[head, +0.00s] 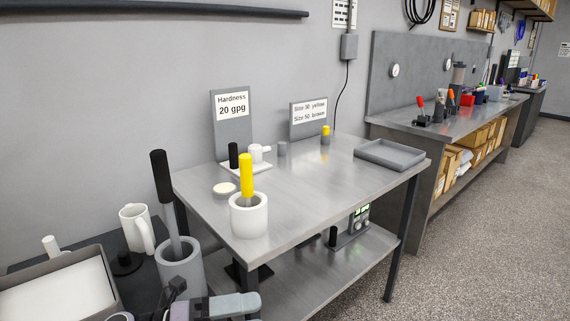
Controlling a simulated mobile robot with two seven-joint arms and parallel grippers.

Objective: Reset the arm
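Grey and dark jointed parts show at the bottom edge of the head view, left of the middle, in front of a grey cup. They look like part of my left arm and gripper (225,306), cut off by the frame. I cannot make out two fingertips or whether anything is held. My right arm and gripper are not in view. The task names no other object.
A metal table (310,185) holds a white cup (248,221) with a yellow-handled tool, a hardness sign (232,124) and a grey tray (389,153). A grey cup (181,275), white mug (130,229) and box (110,285) stand left. Floor at right is clear.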

